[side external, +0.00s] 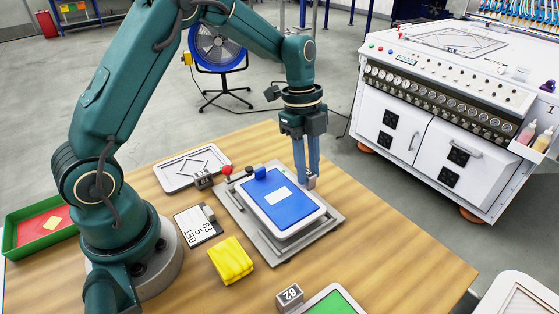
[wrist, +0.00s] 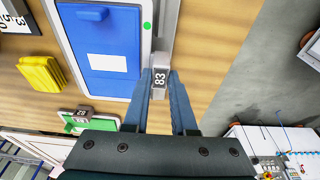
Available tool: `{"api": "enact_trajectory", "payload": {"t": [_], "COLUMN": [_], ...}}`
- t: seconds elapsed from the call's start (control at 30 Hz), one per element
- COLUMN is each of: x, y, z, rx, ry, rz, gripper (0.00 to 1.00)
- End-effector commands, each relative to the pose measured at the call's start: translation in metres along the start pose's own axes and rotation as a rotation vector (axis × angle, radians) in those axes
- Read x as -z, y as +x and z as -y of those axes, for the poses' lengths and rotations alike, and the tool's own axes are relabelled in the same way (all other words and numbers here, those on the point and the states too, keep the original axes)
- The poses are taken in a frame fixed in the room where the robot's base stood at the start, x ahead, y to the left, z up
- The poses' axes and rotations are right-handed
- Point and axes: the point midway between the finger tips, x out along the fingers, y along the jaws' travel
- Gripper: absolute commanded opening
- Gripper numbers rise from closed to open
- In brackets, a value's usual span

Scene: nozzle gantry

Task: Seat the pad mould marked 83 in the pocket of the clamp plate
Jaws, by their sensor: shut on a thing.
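The pad mould marked 83 is a blue panel in a white frame (side external: 281,198), with a small blue block on top. It lies over the grey clamp plate (side external: 264,251) on the wooden table, roughly lined up with it. The pocket is hidden under the mould, and I cannot tell whether the mould is down in it or just above. My gripper (side external: 308,180) points down at the mould's far right edge, shut on its grey tab. In the wrist view the tab reads 83 (wrist: 160,82) between the two fingers. A red-knobbed clamp (side external: 226,170) stands at the plate's left end.
A card reading 83, 5, 150 (side external: 198,225) and a yellow cloth (side external: 231,260) lie left of the plate. A green mould with tab 82 (side external: 290,296) is at the front. A white-framed mould (side external: 190,168) lies behind the card. The table right of the plate is clear.

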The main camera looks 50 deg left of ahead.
Motion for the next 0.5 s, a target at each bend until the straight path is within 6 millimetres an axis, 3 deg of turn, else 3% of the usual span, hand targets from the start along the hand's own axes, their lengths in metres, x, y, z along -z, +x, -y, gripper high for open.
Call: {"api": "enact_trajectory", "payload": {"t": [0.5], "x": [-0.0004], "y": [0.003], "z": [-0.0001], "rx": [-0.001], "ry": [-0.001], "rz": [-0.001], "gripper": [0.0]}}
